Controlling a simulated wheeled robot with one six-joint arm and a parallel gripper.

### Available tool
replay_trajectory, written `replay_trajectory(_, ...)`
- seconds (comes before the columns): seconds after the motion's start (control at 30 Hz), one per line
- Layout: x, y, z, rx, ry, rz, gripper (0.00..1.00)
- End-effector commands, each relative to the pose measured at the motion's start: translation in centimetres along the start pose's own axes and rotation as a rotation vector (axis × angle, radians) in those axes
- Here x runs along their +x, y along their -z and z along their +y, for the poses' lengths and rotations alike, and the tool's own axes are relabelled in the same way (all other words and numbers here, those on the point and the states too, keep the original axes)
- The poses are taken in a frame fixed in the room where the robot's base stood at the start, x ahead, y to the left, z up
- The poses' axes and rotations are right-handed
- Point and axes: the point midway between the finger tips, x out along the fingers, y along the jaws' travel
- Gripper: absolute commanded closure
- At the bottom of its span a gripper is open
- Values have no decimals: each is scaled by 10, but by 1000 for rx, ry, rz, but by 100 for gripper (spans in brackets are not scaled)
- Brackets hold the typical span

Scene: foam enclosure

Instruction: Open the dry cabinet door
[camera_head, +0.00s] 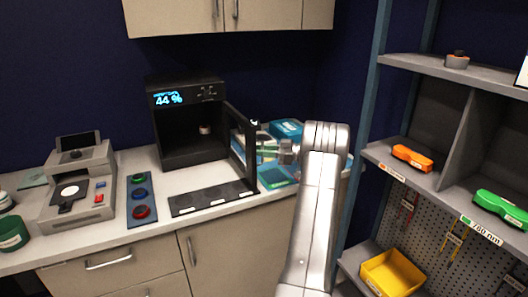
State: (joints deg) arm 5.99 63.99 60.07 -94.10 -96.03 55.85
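The dry cabinet (186,93) is a black box on the counter, with a lit display reading 44 %. Its door (242,140) stands wide open, swung out to the front right, so the dark interior shows with a small object (205,129) inside. My gripper (264,149) is at the right, outer side of the door, close to its front edge. Whether it touches the door or a handle I cannot tell. The fingertips are small and partly merge with the things behind, so their opening is unclear.
A black mat (211,197) lies before the cabinet. Left of it are a tray with coloured discs (141,201) and a grey instrument (78,185). Blue boxes (287,130) stand behind the door. A shelf unit (455,70) rises at the right, with a yellow bin (391,273).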

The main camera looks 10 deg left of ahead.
Motion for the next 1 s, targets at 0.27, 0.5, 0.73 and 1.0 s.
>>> replay_trajectory(0.27,-20,-2,1,-1,-3,0,73)
replay_trajectory(0.5,-74,-3,1,-1,-3,0,73)
replay_trajectory(0.73,-118,-2,0,-2,-2,0,73)
replay_trajectory(1.0,-138,-1,0,0,1,-1,73)
